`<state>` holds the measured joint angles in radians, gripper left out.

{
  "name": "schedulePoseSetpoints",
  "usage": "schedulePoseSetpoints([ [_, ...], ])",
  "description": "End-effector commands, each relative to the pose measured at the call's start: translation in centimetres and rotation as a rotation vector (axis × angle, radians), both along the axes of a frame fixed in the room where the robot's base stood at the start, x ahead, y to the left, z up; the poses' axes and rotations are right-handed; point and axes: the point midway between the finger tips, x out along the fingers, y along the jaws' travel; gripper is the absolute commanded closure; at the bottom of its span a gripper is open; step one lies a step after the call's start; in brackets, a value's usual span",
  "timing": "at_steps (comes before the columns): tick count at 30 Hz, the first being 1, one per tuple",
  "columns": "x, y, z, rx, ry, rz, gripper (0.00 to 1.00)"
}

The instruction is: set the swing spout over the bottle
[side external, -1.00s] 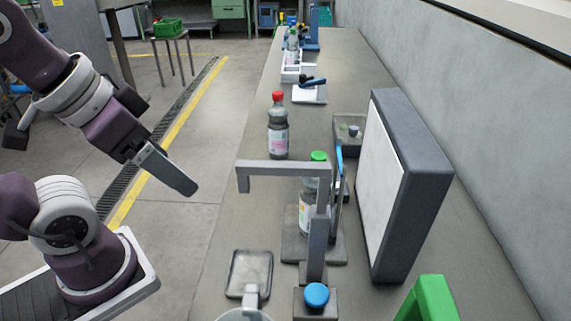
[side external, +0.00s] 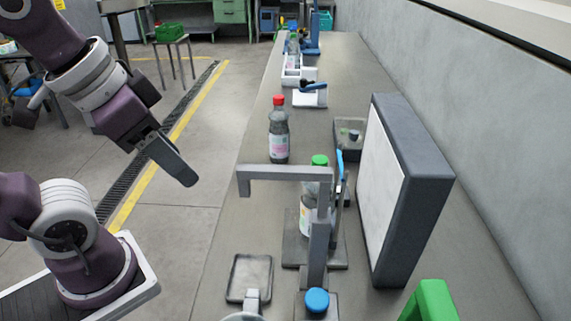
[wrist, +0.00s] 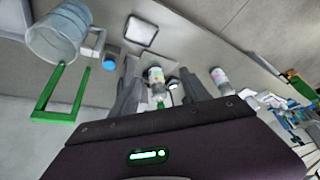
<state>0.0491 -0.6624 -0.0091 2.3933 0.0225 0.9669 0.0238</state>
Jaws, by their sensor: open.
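The swing spout (side external: 285,172) is a grey bar on a grey post (side external: 316,250). Its arm reaches left, and its downturned tip hangs left of the green-capped bottle, not over it. That bottle (side external: 307,218) stands upright on a dark base behind the post, which partly hides it. It also shows between my fingers in the wrist view (wrist: 155,78). My gripper (side external: 185,174) is open and empty, left of the spout, out past the bench edge and apart from everything. It also shows in the wrist view (wrist: 158,68). I cannot clearly pick out the spout in the wrist view.
A red-capped bottle (side external: 279,142) stands farther along the bench. A blue knob (side external: 317,300) and a shallow tray (side external: 250,278) are at the near end. A large framed panel (side external: 405,190) stands on the right. A green frame (side external: 430,300) is near front right.

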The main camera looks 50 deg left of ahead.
Motion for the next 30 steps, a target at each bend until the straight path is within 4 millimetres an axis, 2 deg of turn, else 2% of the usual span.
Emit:
schedulePoseSetpoints([
  [1,1.6,-0.9,1.5,0.038,0.047,-0.089,0.58],
  [2,2.7,-1.6,2.4,0.070,0.083,-0.152,0.64],
  [3,4.1,-2.7,3.6,0.112,0.129,-0.239,0.64],
  [6,7.4,-6.0,5.3,0.214,0.231,-0.432,0.64],
  [9,9.4,-9.0,5.9,0.289,0.300,-0.566,0.64],
  [12,10.3,-10.6,6.0,0.327,0.336,-0.631,0.64],
  [14,10.6,-10.9,5.7,0.336,0.343,-0.643,0.64],
  [24,11.3,-10.0,-0.1,0.334,0.345,-0.641,0.64],
  [30,11.5,-9.9,-0.9,0.332,0.341,-0.639,0.64],
])
